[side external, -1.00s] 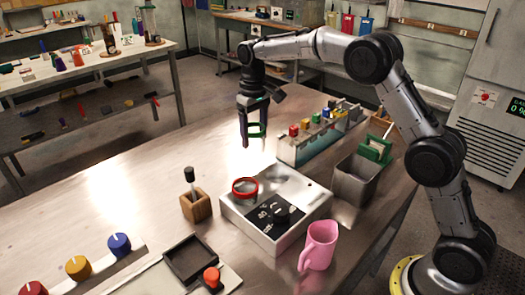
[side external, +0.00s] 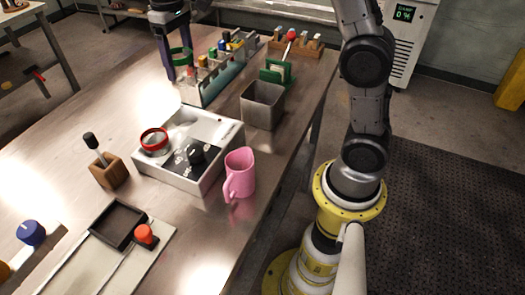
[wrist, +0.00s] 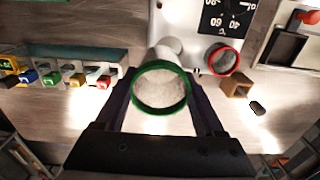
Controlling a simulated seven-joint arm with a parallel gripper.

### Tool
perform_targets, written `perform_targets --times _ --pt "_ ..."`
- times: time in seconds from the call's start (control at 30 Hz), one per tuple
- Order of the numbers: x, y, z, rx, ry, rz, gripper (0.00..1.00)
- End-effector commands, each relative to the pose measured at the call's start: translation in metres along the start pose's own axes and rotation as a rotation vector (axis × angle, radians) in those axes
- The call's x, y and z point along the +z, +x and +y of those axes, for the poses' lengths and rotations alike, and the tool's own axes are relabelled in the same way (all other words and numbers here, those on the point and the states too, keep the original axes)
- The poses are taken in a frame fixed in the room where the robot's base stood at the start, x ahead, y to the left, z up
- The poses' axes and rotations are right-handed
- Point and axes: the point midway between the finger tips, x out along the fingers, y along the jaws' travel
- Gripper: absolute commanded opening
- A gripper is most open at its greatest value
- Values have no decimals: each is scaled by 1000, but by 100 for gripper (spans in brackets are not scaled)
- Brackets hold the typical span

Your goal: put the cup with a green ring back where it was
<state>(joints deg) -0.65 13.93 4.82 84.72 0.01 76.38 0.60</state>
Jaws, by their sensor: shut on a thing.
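The cup with a green ring (side external: 181,51) is between the fingers of my gripper (side external: 179,66), above the table at the upper left of the side view. My gripper is shut on it. In the wrist view its green rim (wrist: 160,110) shows as a full circle between my two fingers, with a pale inside. A similar cup with a red ring (side external: 154,140) stands on a white box with a dial (side external: 172,180). It also shows in the wrist view (wrist: 238,57). What lies directly under the held cup is partly hidden.
A rack with coloured blocks (side external: 215,84) stands close to my gripper. A metal bin (side external: 262,104), a pink mug (side external: 239,175) and a wooden block holding a brush-like tool (side external: 107,172) stand around the box. A dark tray (side external: 118,224) lies in front. The table left of the box is largely clear.

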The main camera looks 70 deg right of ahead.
Motion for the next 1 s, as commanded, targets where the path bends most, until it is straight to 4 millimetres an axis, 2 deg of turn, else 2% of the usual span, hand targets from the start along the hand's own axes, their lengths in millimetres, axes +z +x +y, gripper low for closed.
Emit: perform_targets --times 0.03,0.2,0.47,0.67,0.8,1.0 --pt "19 -10 -1 0 0 5 4" --pt "77 -29 -2 0 -1 7 4" --pt "168 -38 -2 0 0 8 4" --pt "236 -30 -1 0 0 8 4" --pt "280 -17 0 0 0 9 4" --pt "324 3 1 0 0 8 4"
